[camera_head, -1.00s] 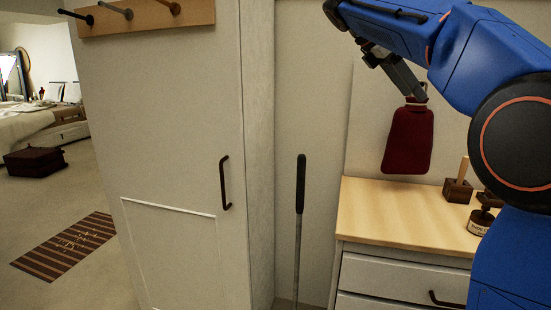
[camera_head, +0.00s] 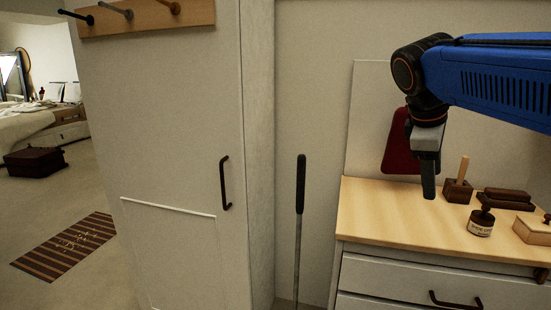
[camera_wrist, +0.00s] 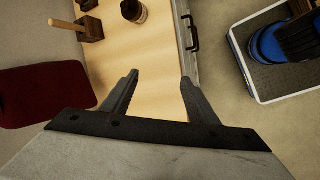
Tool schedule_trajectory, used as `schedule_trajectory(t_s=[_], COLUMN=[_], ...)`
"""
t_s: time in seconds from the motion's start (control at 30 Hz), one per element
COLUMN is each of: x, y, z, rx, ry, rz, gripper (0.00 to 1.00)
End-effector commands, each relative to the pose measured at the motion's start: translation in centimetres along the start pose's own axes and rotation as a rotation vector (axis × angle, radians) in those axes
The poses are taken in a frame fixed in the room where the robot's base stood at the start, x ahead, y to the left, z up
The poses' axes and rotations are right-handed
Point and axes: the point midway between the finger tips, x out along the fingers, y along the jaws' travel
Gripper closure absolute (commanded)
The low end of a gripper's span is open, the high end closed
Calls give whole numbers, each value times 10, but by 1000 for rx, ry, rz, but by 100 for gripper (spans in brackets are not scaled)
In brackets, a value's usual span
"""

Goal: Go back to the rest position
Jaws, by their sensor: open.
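The wooden top (camera_head: 390,215) carries a block with a wooden handle (camera_head: 458,188), a labelled jar (camera_head: 481,222) and dark brushes (camera_head: 505,197). A tall black-handled rod (camera_head: 300,185) stands left of the drawers. A white cabinet door (camera_head: 170,150) is further left. A dark suitcase (camera_head: 35,161) lies on the floor.

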Motion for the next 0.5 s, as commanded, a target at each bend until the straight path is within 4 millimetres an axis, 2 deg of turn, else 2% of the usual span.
schedule_trajectory(t_s=[0.03, 0.5], x=[11, 118], y=[-20, -190], z=[6, 24], rx=[59, 712], ry=[30, 281], rz=[-10, -175], gripper=[46, 46])
